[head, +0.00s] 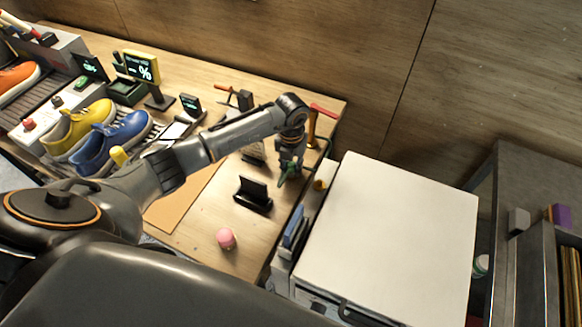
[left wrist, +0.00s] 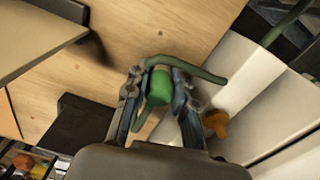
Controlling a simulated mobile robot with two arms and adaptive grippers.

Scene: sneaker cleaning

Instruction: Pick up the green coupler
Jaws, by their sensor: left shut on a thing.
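The green coupler (left wrist: 159,88) is a short green cylinder held between the two fingers of my left gripper (left wrist: 157,92) in the left wrist view. A dark green hose (left wrist: 200,72) curves past the fingertips to the right. In the head view my left gripper (head: 287,174) points down near the right end of the wooden table, beside the white cabinet. Only a bit of green shows at its fingers there. My right gripper is in neither view.
The white cabinet (head: 390,235) stands right of the table, with an orange knob (head: 320,184) near the gripper. A black stand (head: 253,194) and a pink jar (head: 226,238) are on the table. Blue (head: 112,142) and yellow (head: 78,130) sneakers are at the left.

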